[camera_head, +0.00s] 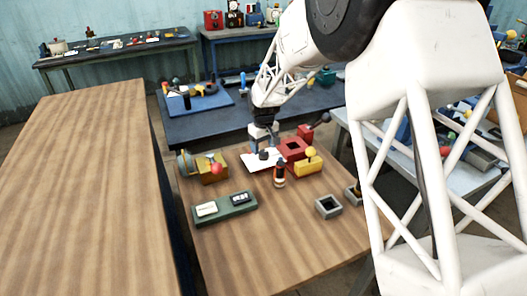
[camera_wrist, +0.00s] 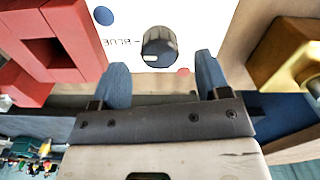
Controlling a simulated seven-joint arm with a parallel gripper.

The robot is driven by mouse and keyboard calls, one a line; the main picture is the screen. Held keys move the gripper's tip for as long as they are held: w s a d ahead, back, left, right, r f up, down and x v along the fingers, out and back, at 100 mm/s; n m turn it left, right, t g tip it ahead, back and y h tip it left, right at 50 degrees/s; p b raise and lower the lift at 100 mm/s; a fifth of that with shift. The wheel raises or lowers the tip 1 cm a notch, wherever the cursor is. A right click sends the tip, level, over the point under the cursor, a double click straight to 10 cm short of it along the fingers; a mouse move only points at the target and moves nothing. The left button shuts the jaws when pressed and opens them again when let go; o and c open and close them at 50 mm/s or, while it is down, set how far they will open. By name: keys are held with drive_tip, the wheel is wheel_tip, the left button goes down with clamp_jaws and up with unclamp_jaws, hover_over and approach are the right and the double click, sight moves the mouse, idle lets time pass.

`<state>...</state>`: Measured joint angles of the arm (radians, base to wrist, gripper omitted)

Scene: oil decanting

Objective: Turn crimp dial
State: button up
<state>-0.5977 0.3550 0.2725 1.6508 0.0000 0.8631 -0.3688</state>
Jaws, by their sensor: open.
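A dark round dial (camera_wrist: 160,48) with a pale pointer mark sits on a white panel (camera_wrist: 215,20). The word BLUE shows upside down beside it, with a blue dot and a red dot on the panel. My gripper (camera_wrist: 161,70) is open, its two blue fingertips at either side of the dial's near edge; I cannot tell whether they touch it. In the head view my gripper (camera_head: 263,138) points down over the white panel (camera_head: 254,164) at the far part of the wooden table, with the dark dial (camera_head: 264,155) just below it.
A red block with a square opening (camera_head: 292,149) and a yellow block with a ball knob (camera_head: 309,166) stand close on the right. A brass block (camera_head: 212,168) is left. A dark-and-orange canister (camera_head: 279,175), a green tray (camera_head: 225,207) and a grey square socket (camera_head: 328,206) are nearer. The table front is clear.

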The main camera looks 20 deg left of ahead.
sight(266, 153)
drive_tip(key=shift+r, duration=2.3)
drive_tip(key=shift+d+r, duration=0.35)
drive_tip(key=shift+d, duration=0.15)
drive_tip(key=s+d+r+m, duration=0.2)
drive_tip(key=s+d+r, duration=0.3)
drive_tip(key=d, duration=0.5)
drive_tip(key=s+d+r+m+t, duration=0.15)
drive_tip(key=s+d+r, duration=0.3)
drive_tip(key=d, duration=0.55)
drive_tip(key=s+d+r+m, duration=0.2)
drive_tip(key=s+d+r, duration=0.35)
drive_tip(key=d, duration=0.45)
drive_tip(key=s+d+m, duration=0.2)
drive_tip(key=s+d, duration=0.4)
drive_tip(key=s, duration=0.3)
drive_tip(key=s+d+m, duration=0.1)
drive_tip(key=s+d, duration=0.5)
drive_tip(key=s, duration=0.2)
drive_tip(key=s+d+m+t, duration=0.1)
drive_tip(key=s+d+m, duration=0.1)
drive_tip(key=s+d, duration=0.4)
drive_tip(key=s, duration=0.3)
drive_tip(key=shift+s+f+m, duration=0.2)
drive_tip(key=shift+s+m, duration=0.15)
